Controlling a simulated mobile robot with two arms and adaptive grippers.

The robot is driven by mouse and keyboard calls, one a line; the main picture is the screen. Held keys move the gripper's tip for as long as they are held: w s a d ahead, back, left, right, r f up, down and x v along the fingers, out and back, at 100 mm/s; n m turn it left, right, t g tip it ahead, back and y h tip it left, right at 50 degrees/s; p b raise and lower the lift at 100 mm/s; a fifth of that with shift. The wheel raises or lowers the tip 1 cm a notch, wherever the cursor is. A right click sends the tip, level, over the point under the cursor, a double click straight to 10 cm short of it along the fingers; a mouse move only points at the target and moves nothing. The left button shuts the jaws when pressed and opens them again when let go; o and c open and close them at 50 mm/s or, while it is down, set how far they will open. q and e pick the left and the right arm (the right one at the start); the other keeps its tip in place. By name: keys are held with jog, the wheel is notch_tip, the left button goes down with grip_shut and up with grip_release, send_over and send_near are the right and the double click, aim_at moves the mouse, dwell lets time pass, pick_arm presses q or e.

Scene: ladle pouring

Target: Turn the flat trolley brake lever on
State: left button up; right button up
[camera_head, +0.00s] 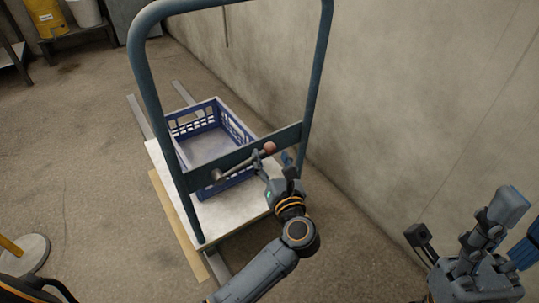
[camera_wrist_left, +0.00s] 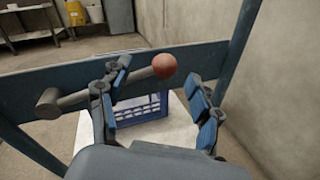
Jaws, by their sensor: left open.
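The flat trolley (camera_head: 225,216) has a pale deck and a tall blue handle frame (camera_head: 150,85). The brake lever (camera_head: 235,166) is a grey bar on the frame's crossbar, ending in a reddish ball knob (camera_head: 270,147). In the left wrist view the lever (camera_wrist_left: 110,88) runs from a cylindrical pivot at the left to the knob (camera_wrist_left: 164,66). My left gripper (camera_head: 273,163) is open at the knob end. In the left wrist view its fingers (camera_wrist_left: 158,85) stand either side of the knob's end, with no clear grip.
A blue crate (camera_head: 240,130) sits on the deck behind the crossbar. A concrete wall (camera_head: 400,90) runs close along the trolley's right side. A post with a round base (camera_head: 28,255) stands at the lower left. Floor left of the trolley is mostly clear.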

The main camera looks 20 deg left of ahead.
pick_arm(q)
jog(key=shift+x, duration=1.4)
jog(key=shift+c, duration=0.4)
grip_shut()
jog(key=shift+f, duration=0.1)
